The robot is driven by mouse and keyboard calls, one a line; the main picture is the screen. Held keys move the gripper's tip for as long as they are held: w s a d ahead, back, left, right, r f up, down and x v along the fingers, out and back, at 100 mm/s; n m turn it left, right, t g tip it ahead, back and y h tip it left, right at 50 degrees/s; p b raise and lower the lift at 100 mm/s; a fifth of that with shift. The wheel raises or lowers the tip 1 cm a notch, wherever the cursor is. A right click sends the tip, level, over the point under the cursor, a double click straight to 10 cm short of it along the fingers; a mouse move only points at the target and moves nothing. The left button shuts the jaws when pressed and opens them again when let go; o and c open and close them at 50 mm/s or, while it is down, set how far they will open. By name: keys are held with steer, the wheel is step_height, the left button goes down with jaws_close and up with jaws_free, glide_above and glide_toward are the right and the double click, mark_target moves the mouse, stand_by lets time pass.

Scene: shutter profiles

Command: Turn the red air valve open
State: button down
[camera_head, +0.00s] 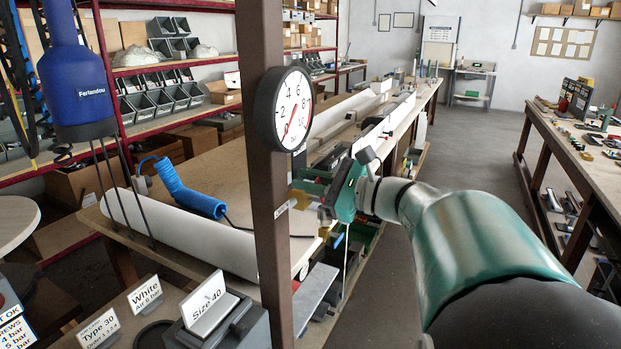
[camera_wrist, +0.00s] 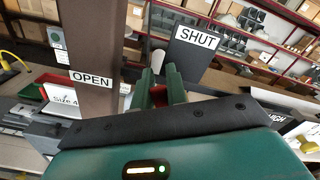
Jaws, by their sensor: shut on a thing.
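My gripper (camera_head: 308,183) reaches in from the right behind the brown post (camera_head: 272,200) in the head view. In the wrist view its two green fingers (camera_wrist: 162,86) are shut on the red valve handle (camera_wrist: 160,95), of which only a small part shows between them. An OPEN label (camera_wrist: 91,79) is on the brown post to the left of the fingers. A SHUT label (camera_wrist: 198,38) is on a dark plate to the upper right. The valve body is mostly hidden. A round gauge (camera_head: 293,109) on the post has a red needle pointing low, near 0.
A long workbench (camera_head: 225,150) with a white profile (camera_head: 185,235) and a blue coiled hose (camera_head: 190,190) stands behind the post. A blue Ferlandou unit (camera_head: 75,75) hangs at left. A size card (camera_head: 207,303) stands in front. Open floor lies right of the bench.

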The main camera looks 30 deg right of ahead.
mark_target(303, 196)
steer(key=n, duration=0.2)
steer(key=a+f+n, duration=0.1)
steer(key=s+a+f+n, duration=0.1)
steer(key=n, duration=0.1)
steer(key=shift+n, duration=0.3)
steer(key=n, duration=0.1)
steer(key=f+n, duration=0.2)
steer(key=shift+s+a, duration=0.25)
steer(key=shift+a, duration=0.1)
steer(key=shift+s+a+f+n, duration=0.1)
steer(key=shift+f+n, duration=0.3)
steer(key=shift+n, duration=0.55)
steer(key=shift+f+n, duration=0.4)
steer(key=shift+n, duration=0.55)
steer(key=c, duration=1.4)
jaws_free()
